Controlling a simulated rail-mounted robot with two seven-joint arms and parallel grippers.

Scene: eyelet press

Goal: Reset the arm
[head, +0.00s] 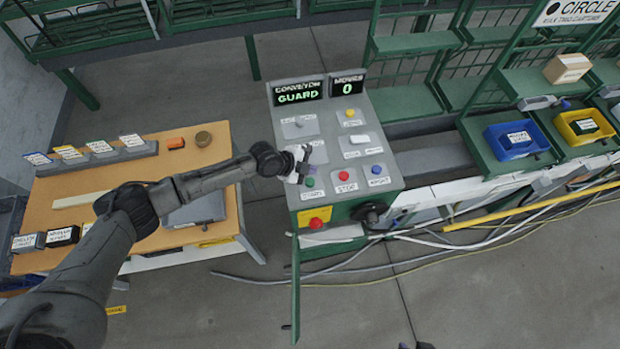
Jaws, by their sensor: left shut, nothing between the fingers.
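My left arm reaches in from the lower left across the wooden table. My left gripper (301,168) is shut and empty, over the left part of the grey control panel (331,128). It hovers just above or touches the panel near the green button (310,182); I cannot tell which. The panel also has a red button (342,175), a blue button (376,169), a yellow button (350,113) and a red knob on a yellow plate (315,223). Its displays read "CONVEYOR GUARD" (298,92) and "MOVES 0" (347,86).
The wooden table (120,182) at left holds labelled holders, an orange block (176,143) and a brown round piece (203,138). Blue (517,140) and yellow (583,127) bins stand at right by green racks. Cables (440,243) cross the floor below the panel.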

